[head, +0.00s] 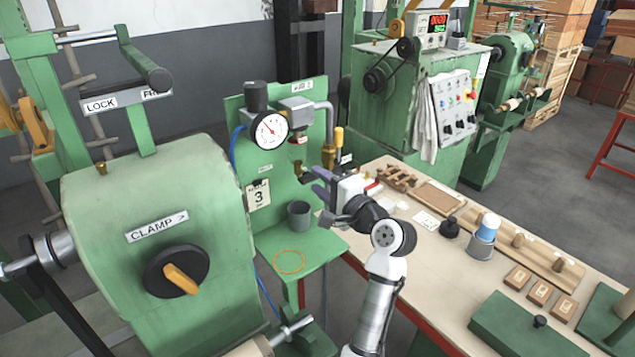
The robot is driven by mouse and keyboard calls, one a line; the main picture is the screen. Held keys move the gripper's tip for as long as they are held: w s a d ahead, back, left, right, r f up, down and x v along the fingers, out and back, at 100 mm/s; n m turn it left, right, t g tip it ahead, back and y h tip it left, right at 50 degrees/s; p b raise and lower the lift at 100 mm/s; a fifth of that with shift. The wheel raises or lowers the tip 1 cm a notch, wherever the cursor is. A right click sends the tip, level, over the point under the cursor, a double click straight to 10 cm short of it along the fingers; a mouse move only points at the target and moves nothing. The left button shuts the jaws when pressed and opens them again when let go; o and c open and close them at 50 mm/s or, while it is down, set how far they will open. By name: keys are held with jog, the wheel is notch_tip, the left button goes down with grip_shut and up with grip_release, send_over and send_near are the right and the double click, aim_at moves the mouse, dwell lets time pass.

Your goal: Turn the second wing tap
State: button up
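A green panel (285,100) carries a round gauge (269,130), a grey box and pipework. A yellow-handled brass fitting (338,138) stands upright at the panel's right edge. I cannot tell which of these is the second wing tap. My gripper (319,203) is in front of the panel's right side, just right of and below the small brass fitting. Its fingers are spread with a gap between them, and nothing shows in it. My wrist and gripper hide part of the panel's lower right.
A grey cup (299,214) and an orange ring (289,262) are on the green shelf below the panel. A large green machine with a clamp knob (176,271) stands at left. A cluttered workbench (450,270) stands at right, close to my arm.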

jog(key=b+v, duration=0.3)
jog(key=v, duration=0.9)
jog(key=shift+s, duration=0.1)
